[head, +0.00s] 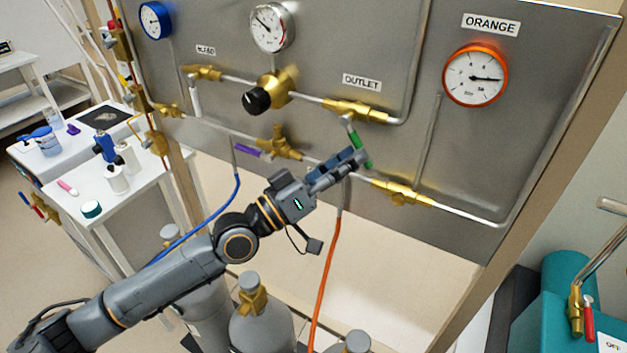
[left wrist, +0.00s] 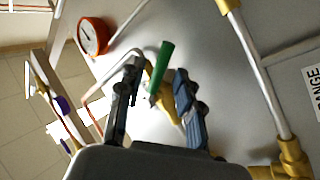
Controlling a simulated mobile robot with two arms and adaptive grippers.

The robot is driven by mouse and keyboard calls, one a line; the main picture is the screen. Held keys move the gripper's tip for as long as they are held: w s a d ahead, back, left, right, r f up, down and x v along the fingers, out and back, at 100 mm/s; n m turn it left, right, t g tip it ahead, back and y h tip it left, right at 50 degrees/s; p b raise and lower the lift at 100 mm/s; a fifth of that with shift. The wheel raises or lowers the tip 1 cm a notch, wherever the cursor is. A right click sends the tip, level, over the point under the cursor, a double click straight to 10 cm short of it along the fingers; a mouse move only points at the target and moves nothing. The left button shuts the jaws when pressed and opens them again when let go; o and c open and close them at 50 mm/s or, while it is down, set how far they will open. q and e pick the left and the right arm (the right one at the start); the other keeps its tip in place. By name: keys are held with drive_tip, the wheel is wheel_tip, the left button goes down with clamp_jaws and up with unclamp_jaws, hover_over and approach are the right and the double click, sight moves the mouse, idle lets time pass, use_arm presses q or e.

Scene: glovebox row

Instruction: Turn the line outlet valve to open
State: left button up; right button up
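The outlet valve (head: 357,110) is a brass body on a pipe under the OUTLET label (head: 362,82). Its green-ended lever handle (head: 360,146) hangs down from it, across the line of the pipe. My left gripper (head: 352,161) is at the lower end of this handle. In the left wrist view the two fingers of the left gripper (left wrist: 157,95) are apart, with the green handle (left wrist: 162,66) between them and gaps visible on both sides. The handle's lower tip is near the fingers. My right gripper is in neither view.
A black-knobbed brass regulator (head: 268,94) is left of the valve. Another brass valve (head: 402,192) sits lower right, near an orange hose (head: 326,270). A purple-handled valve (head: 280,144) is left of my gripper. Gas cylinders (head: 262,325) stand below the panel.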

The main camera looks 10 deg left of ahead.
use_arm(q)
drive_tip(key=v, duration=0.9)
